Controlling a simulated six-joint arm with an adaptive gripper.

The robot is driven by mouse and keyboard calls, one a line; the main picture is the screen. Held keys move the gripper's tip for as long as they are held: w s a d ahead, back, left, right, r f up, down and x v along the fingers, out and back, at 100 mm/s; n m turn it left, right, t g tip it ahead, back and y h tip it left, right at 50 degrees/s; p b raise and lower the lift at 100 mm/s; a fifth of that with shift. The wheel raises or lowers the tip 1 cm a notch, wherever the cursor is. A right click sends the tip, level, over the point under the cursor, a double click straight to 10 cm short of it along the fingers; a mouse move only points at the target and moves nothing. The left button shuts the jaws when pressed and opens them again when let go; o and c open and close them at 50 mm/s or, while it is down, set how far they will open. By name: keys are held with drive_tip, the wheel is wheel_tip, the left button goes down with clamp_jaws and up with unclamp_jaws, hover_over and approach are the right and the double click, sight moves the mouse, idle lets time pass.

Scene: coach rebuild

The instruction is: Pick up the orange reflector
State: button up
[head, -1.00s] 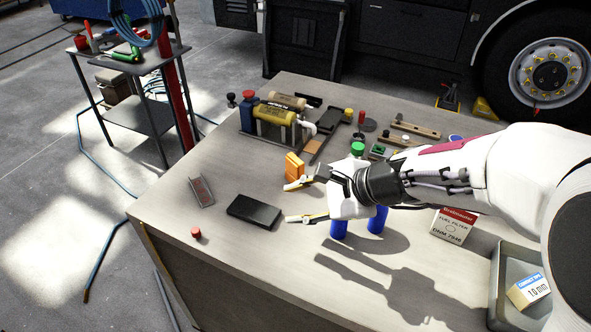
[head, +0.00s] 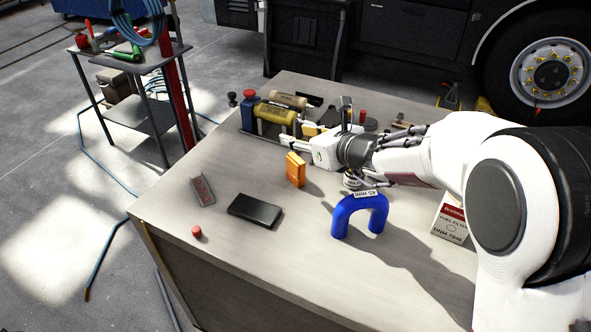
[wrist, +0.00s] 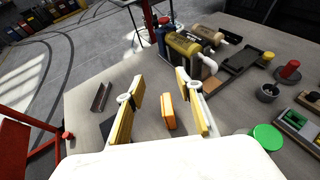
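The orange reflector (head: 296,170) stands upright on the workbench, left of the middle in the head view. In the wrist view the reflector (wrist: 168,111) shows between my two finger lines, nearer the right finger. My gripper (head: 294,137) is open and empty. In the head view it appears above and behind the reflector, pointing left, apart from it. In the wrist view my gripper (wrist: 158,85) has its yellow-padded fingers wide apart. Nothing hides the reflector.
A black box (head: 255,211), a grey channel piece (head: 202,191) and a red cap (head: 197,232) lie left and in front. A blue bent hose (head: 345,212) stands at the front right. The yellow cylinder assembly (head: 273,115) stands behind. A fuel filter box (head: 450,222) is right.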

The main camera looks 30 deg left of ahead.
sight(295, 157)
idle(0.4)
drive_tip(key=shift+f, duration=1.75)
drive_tip(key=shift+f, duration=0.15)
drive_tip(key=shift+f, duration=0.25)
wheel_tip(295, 157, down, 3)
drive_tip(key=shift+r, duration=0.1)
drive_tip(key=shift+x, duration=0.85)
drive_tip(key=shift+w+a, duration=0.25)
drive_tip(key=shift+a, duration=0.3)
clamp_jaws()
